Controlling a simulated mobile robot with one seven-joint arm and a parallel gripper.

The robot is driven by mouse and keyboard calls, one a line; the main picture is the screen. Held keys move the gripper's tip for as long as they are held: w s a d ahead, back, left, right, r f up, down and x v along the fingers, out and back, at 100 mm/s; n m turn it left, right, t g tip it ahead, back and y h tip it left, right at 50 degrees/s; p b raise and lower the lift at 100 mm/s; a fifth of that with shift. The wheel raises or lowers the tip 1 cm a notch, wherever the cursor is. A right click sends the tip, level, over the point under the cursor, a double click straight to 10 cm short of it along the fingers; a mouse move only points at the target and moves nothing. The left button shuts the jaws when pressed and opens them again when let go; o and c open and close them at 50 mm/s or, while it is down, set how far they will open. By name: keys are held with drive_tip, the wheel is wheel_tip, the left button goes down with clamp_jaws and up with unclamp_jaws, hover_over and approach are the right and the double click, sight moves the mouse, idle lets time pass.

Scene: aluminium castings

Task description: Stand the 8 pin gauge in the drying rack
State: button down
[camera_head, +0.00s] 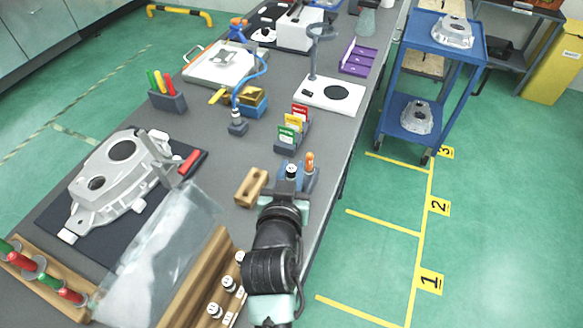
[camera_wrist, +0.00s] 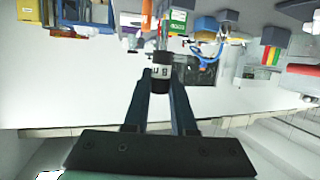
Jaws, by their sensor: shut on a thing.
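My gripper (camera_head: 287,187) is shut on a dark pin gauge with a white band, which shows in the wrist view (camera_wrist: 161,72) between the two fingertips. The band carries a mark that looks like an 8, seen inverted. In the head view the gauge's round top (camera_head: 291,171) shows just beyond my fingers, in front of a blue holder (camera_head: 309,180) with an orange-handled tool. A wooden rack (camera_head: 187,284) at the lower middle holds several white-topped gauges. I cannot tell for certain which holder is the drying rack.
A wooden block (camera_head: 250,187) lies just left of my gripper. A grey holder with coloured cards (camera_head: 292,130) stands beyond. A casting (camera_head: 115,175) rests on a dark mat at left, near a clear plastic sheet (camera_head: 160,245). The bench's right edge is close.

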drive_tip(key=shift+f+b, duration=2.05)
drive_tip(key=shift+f, duration=0.6)
drive_tip(key=shift+f, duration=0.15)
drive_tip(key=shift+f+b, duration=0.3)
drive_tip(key=shift+b, duration=0.05)
drive_tip(key=shift+f+b, duration=0.7)
drive_tip(key=shift+f, duration=0.15)
drive_tip(key=shift+r, duration=0.2)
drive_tip(key=shift+r+p, duration=0.75)
drive_tip(key=shift+p, duration=0.1)
drive_tip(key=shift+f+b, duration=0.7)
drive_tip(key=shift+f, duration=0.15)
